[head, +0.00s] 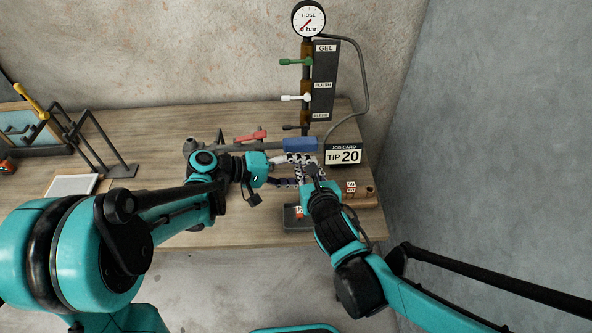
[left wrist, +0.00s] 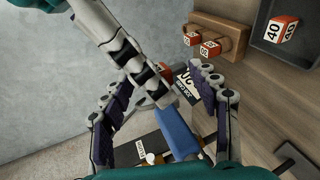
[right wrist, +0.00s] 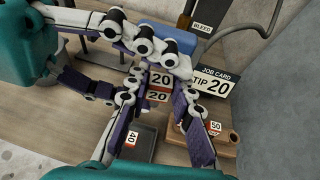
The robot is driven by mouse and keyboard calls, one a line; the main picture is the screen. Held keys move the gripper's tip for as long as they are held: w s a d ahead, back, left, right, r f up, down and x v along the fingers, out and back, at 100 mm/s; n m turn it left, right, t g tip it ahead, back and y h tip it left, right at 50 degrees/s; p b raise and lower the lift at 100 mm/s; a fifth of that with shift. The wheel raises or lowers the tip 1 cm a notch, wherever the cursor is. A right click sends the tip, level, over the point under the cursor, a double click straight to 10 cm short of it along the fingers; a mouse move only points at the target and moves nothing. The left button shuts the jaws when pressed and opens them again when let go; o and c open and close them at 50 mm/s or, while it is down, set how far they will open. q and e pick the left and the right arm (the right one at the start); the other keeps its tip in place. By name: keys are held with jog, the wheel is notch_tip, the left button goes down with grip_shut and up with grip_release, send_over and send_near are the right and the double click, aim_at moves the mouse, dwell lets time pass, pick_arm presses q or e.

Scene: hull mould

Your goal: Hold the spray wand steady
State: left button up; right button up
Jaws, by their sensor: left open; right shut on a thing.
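A blue block-like body (head: 300,145), which seems to be the spray wand's, lies at the back of the bench, by the lower end of the grey hose. In the left wrist view the blue body (left wrist: 178,130) shows beyond and between the fingers of my left gripper (left wrist: 165,115). That gripper (head: 283,172) is open, in front of the blue body; contact cannot be told. My right gripper (right wrist: 160,98) is shut on an orange-and-white tip marked 20 (right wrist: 159,82), close to my left fingers. The wand's front end is hidden behind the grippers.
A job card reading TIP 20 (head: 343,155) stands right of the grippers. A wooden rack (head: 368,203) holds more tips; a dark tray (right wrist: 148,143) holds a tip marked 40 (right wrist: 131,138). A valve panel (head: 323,85) with a gauge (head: 308,19) stands behind. A red object (head: 250,136) lies at the back.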

pick_arm(q)
jog(key=c, duration=0.8)
jog(key=o, duration=0.8)
jog(key=shift+a, duration=0.1)
